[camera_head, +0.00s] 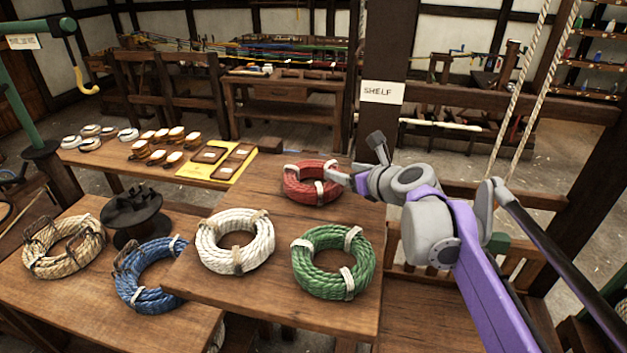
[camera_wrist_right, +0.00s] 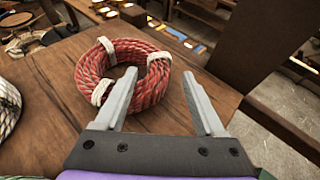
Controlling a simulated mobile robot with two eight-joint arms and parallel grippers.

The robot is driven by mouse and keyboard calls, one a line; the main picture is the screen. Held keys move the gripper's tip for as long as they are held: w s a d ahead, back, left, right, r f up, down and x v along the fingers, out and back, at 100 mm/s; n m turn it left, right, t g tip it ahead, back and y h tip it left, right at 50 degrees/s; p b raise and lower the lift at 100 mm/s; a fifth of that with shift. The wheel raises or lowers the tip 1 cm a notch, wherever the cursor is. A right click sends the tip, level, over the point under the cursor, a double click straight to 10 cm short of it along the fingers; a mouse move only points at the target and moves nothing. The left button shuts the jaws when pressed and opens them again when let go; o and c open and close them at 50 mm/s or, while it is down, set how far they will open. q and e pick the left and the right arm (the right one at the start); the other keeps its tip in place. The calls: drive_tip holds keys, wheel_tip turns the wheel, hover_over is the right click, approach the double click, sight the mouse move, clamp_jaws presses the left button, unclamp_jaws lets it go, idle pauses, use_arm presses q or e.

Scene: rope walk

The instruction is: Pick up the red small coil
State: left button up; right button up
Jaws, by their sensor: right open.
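The red small coil (camera_head: 305,184) lies flat at the back of the wooden table, bound with pale ties. In the right wrist view the red coil (camera_wrist_right: 150,84) sits just beyond my right gripper, toward its left finger. My right gripper (camera_head: 338,178) is at the coil's right side in the head view. In the right wrist view the gripper (camera_wrist_right: 160,98) is open, with the left finger over or beside the coil's near right part and the right finger outside it over the table. Whether a finger touches the rope I cannot tell. My left gripper is not in view.
A white coil (camera_head: 236,241) and a green coil (camera_head: 333,263) lie on the same table, nearer. A blue coil (camera_head: 148,276), a tan coil (camera_head: 64,247) and a dark spool (camera_head: 135,214) are at the left. A post with a SHELF sign (camera_head: 382,93) stands behind the red coil.

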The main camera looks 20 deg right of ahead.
sight(334, 167)
drive_tip(key=x, duration=0.4)
drive_tip(key=shift+s+r, duration=0.1)
drive_tip(key=shift+s, duration=0.05)
drive_tip(key=shift+c, duration=0.2)
clamp_jaws()
